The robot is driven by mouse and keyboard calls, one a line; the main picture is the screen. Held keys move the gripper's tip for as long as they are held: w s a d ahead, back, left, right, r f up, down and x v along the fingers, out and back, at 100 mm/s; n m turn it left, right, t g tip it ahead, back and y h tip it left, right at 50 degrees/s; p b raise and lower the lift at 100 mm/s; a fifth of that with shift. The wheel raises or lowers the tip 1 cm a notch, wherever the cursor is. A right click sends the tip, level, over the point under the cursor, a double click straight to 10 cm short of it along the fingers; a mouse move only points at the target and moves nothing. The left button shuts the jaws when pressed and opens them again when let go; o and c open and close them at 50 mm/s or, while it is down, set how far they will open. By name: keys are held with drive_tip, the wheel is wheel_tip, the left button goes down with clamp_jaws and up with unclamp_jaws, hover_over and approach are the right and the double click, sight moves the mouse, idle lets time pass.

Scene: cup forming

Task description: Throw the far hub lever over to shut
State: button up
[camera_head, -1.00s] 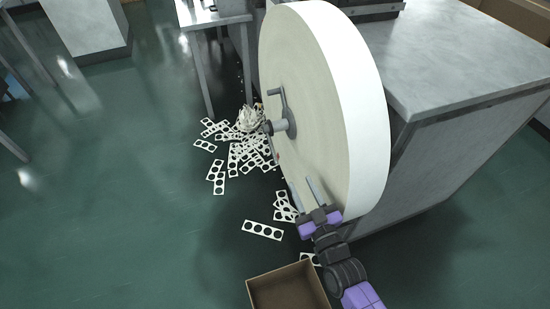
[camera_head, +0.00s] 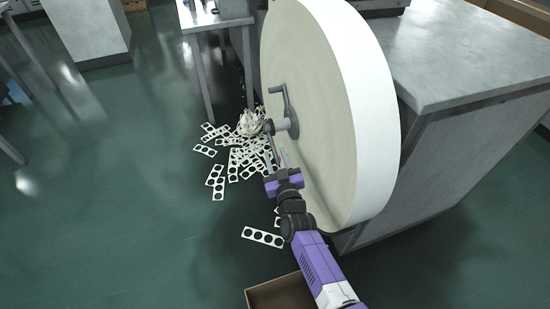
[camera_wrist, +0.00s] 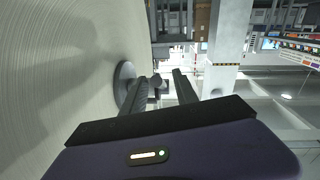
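The large cream paper roll (camera_head: 335,110) stands upright on a grey hub (camera_head: 290,124) with a short spindle. A thin grey lever (camera_head: 286,97) points up from the hub, and a dark knob (camera_head: 268,127) sits at the spindle's outer end. My gripper (camera_head: 275,151) is just below the spindle, its fingers reaching up toward it. In the wrist view the fingers (camera_wrist: 158,76) are apart with no object gripped. The hub flange (camera_wrist: 124,80) lies behind the left finger, and a dark hub part (camera_wrist: 156,83) shows between the fingers. I cannot tell whether they touch it.
A grey machine cabinet (camera_head: 470,65) stands behind and right of the roll. Punched paper strips (camera_head: 240,155) litter the floor left of the hub. A cardboard box (camera_head: 278,293) is below my arm. The green floor at left is clear.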

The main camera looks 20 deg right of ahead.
drive_tip(key=shift+w, duration=0.65)
clamp_jaws()
idle(1.0)
